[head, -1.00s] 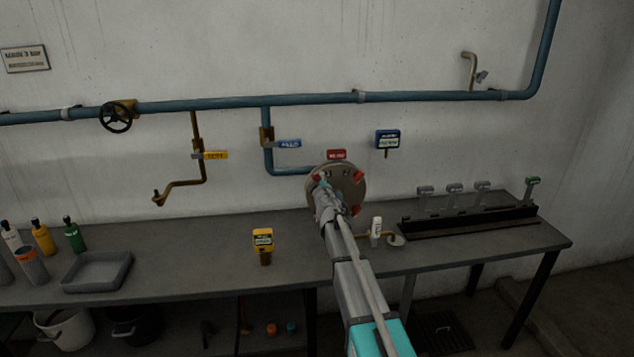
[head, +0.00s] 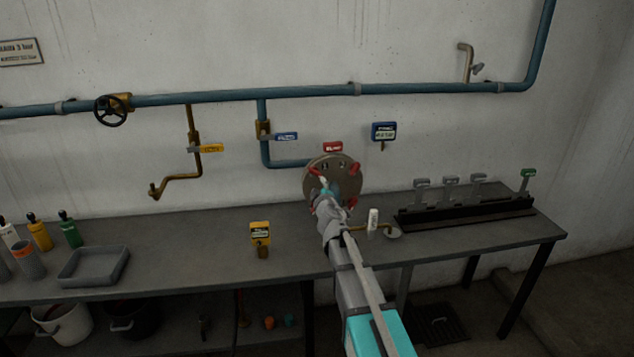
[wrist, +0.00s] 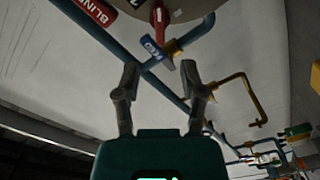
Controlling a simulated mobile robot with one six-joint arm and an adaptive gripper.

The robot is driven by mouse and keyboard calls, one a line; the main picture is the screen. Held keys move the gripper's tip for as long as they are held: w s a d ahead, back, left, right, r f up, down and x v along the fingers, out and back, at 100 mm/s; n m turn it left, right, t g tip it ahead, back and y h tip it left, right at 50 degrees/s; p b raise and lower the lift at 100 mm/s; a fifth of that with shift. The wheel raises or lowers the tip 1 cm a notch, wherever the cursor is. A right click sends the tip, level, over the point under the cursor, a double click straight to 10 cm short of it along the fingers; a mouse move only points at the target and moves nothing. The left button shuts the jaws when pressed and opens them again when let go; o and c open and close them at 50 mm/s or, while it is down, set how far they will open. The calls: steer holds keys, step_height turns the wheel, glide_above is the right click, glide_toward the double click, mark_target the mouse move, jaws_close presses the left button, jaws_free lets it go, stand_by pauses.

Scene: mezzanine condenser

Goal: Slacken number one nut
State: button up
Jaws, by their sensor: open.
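A round grey-brown flange (head: 341,180) with red nuts around its rim hangs on the blue pipe above the bench. Red nuts show at its upper left (head: 314,171), upper right (head: 355,168) and lower right. Which nut is number one cannot be read. My gripper (head: 325,187) is in front of the flange's left half. In the wrist view my gripper (wrist: 162,88) is open, with nothing between its fingers. There the flange edge (wrist: 187,9) and one red nut (wrist: 160,20) lie beyond the fingertips, apart from them.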

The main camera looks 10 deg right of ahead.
steer(key=shift+s, duration=1.15)
steer(key=shift+d, duration=0.1)
steer(key=s+d+f+m+g+h, duration=0.3)
steer(key=s+d+f+m+g, duration=0.15)
steer(key=s+f, duration=0.2)
steer(key=s+d+f+m+g+h, duration=0.25)
steer(key=s+f+m+g, duration=0.25)
steer(key=s, duration=0.3)
steer(key=s+a+f+g+y, duration=0.1)
steer(key=s+a+f+g, duration=0.1)
steer(key=s, duration=0.4)
steer(key=s+a+f+m+g+y, duration=0.1)
steer(key=s+a+f+g+y, duration=0.1)
steer(key=s, duration=0.4)
steer(key=s+a+f+g+y, duration=0.2)
steer(key=s+a+f+g, duration=0.1)
steer(key=s, duration=0.3)
steer(key=shift+s+g, duration=0.25)
steer(key=shift+g, duration=0.5)
